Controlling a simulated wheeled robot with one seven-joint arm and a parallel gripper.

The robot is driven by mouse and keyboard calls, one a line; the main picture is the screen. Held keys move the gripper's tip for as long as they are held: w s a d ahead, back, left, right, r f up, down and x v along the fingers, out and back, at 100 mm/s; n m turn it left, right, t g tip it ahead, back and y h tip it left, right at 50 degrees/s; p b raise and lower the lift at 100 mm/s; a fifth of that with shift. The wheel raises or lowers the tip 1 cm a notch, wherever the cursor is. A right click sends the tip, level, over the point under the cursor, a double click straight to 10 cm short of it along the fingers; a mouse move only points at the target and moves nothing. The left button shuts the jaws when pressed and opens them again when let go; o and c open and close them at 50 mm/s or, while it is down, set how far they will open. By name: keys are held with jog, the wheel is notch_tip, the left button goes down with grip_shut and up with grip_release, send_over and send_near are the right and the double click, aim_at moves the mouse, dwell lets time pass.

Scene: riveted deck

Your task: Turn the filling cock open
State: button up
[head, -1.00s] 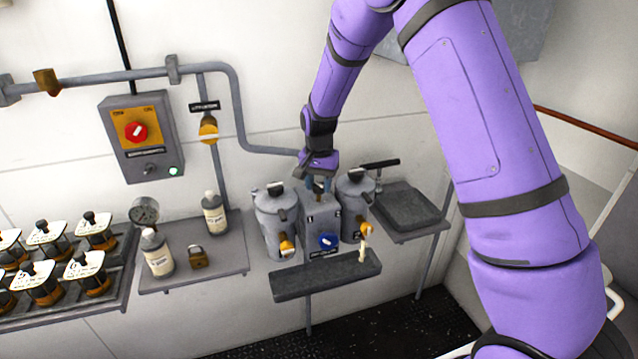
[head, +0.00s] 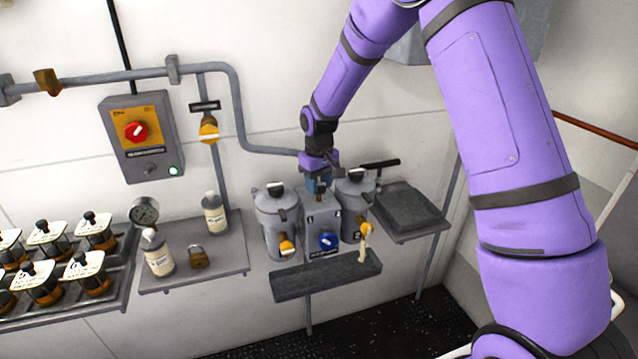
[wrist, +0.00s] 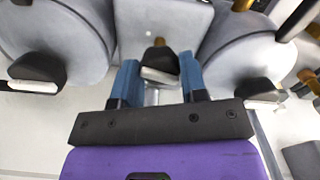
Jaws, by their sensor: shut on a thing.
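Three grey vessels stand side by side against the wall, a square box (head: 322,224) between two round canisters. On the box top is a dark cock handle (wrist: 160,62) with a pale end, seen in the wrist view. My gripper (head: 318,184) points down over the box, its blue fingers on either side of this handle and shut on it. It also shows in the wrist view (wrist: 158,76). The cock's base is partly hidden by the fingers in the head view. I cannot read which label names the filling cock.
The left canister (head: 276,225) and right canister (head: 353,200) have similar dark lid handles close beside my gripper. A blue knob (head: 328,241) is on the box front. A grey ledge (head: 325,275) is below. A T-handle (head: 380,164) stands right.

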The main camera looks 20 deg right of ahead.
aim_at(319, 183)
jog(key=shift+n, duration=1.6)
jog(key=o, duration=0.9)
notch_tip(319, 183, up, 11)
jog(key=shift+f, duration=0.1)
